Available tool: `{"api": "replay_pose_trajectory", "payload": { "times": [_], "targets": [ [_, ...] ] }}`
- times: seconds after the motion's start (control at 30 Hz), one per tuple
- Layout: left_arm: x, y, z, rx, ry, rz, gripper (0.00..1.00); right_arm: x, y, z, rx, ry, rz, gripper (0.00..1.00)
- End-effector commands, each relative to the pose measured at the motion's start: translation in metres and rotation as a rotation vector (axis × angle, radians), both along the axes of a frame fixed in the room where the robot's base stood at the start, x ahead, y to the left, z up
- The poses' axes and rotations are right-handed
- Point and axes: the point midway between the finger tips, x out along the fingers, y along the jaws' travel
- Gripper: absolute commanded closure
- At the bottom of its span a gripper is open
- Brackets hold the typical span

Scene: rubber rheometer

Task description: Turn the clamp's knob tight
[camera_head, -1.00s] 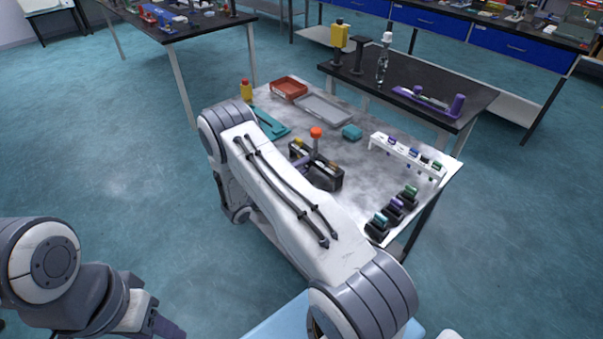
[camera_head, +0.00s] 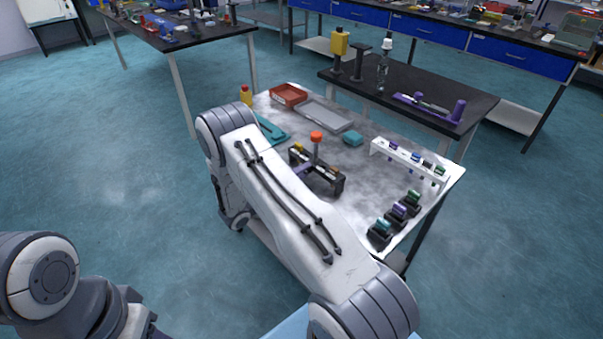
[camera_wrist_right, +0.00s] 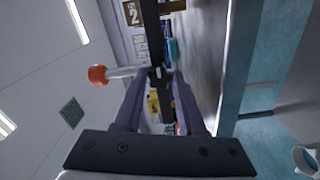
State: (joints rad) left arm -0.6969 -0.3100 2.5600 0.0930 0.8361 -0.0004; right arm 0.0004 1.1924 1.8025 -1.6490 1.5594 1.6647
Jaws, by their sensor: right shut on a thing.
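The clamp (camera_head: 327,177) is a dark block low on the grey table, with small orange-yellow parts on top. A stem with an orange-red knob (camera_head: 316,137) rises upright from its middle. The right wrist view also shows the knob (camera_wrist_right: 97,75) and its pale stem, lying sideways in the picture. My right gripper (camera_wrist_right: 158,76) has its purple fingers closed together at the dark clamp bar, by the stem's foot and apart from the knob. The exact contact is small and partly hidden. In the head view my right forearm covers most of this gripper. My left gripper is out of frame.
A white rack (camera_head: 407,160) with coloured pieces stands at the table's right, with several dark holders (camera_head: 397,216) in front. The table's middle right is clear.

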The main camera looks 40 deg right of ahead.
Motion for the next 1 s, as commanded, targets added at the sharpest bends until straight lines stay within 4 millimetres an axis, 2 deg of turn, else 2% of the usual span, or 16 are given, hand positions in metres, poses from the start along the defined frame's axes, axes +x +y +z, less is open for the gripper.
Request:
{"api": "replay_pose_trajectory", "payload": {
  "times": [0.03,0.1,0.4,0.53,1.0],
  "targets": [
    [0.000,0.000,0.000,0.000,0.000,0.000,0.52,0.000,0.000,-0.001,0.001,-0.001,-0.001,0.57],
    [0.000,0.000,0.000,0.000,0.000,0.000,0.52,0.000,0.000,-0.001,0.001,0.000,-0.001,0.31],
    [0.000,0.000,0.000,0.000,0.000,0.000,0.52,0.000,0.000,0.000,0.000,0.001,0.000,0.31],
    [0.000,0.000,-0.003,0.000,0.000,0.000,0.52,0.000,0.009,-0.001,0.000,0.000,0.003,0.31],
    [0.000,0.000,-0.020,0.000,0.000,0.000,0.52,-0.006,0.092,-0.002,0.002,-0.002,0.002,0.31]
  ]
}}
